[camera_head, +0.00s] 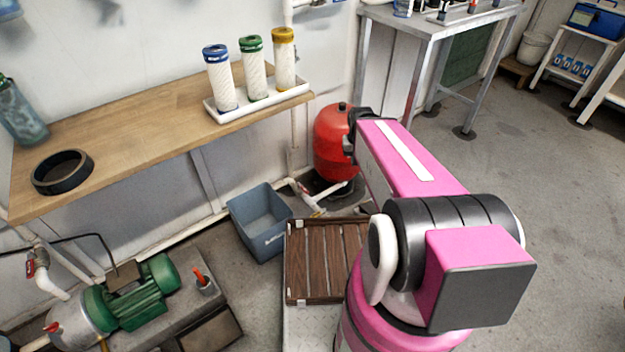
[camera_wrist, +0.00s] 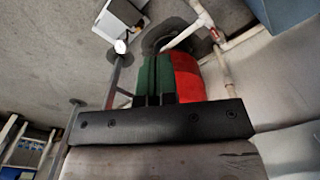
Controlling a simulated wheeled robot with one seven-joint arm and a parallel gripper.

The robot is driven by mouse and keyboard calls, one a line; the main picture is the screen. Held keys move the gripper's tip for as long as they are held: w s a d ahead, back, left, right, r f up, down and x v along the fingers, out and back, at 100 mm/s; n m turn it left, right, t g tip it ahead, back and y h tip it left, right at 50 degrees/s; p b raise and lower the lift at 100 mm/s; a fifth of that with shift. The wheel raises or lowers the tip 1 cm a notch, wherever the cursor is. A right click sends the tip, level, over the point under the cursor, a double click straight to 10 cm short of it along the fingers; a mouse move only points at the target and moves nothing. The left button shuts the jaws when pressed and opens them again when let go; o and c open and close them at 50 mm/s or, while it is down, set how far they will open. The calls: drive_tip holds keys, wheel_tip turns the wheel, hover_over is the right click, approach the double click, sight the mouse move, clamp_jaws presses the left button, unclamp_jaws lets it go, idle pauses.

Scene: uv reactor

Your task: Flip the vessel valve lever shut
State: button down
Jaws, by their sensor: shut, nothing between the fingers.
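The red vessel (camera_head: 333,145) stands on the floor by the wall in the head view, with white pipework at its foot. A small reddish lever (camera_head: 306,186) appears to sit on that pipe, left of the vessel's base; its angle is too small to read. In the wrist view the red vessel (camera_wrist: 187,78) is partly hidden behind my gripper (camera_wrist: 155,60), whose green-and-black fingers are together and empty. The white pipe (camera_wrist: 183,36) runs beyond the fingertips. In the head view my arm hides the fingers.
A blue-grey bin (camera_head: 262,222) and a slatted wooden platform (camera_head: 325,262) are near the pipework. A wooden shelf (camera_head: 130,128) with a filter tray (camera_head: 260,104) is at left. A metal table (camera_head: 440,25) stands behind my arm.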

drive_tip(key=n+y, duration=0.7)
drive_tip(key=n, duration=0.1)
approach(304, 189)
drive_tip(key=d, duration=0.4)
drive_tip(key=shift+d+r+t, duration=0.2)
drive_tip(key=shift+r+t, duration=0.1)
drive_tip(key=shift+r, duration=0.1)
drive_tip(key=x, duration=1)
drive_tip(key=shift+a, duration=0.15)
drive_tip(key=shift+s+r, duration=0.1)
drive_tip(key=shift+r, duration=0.05)
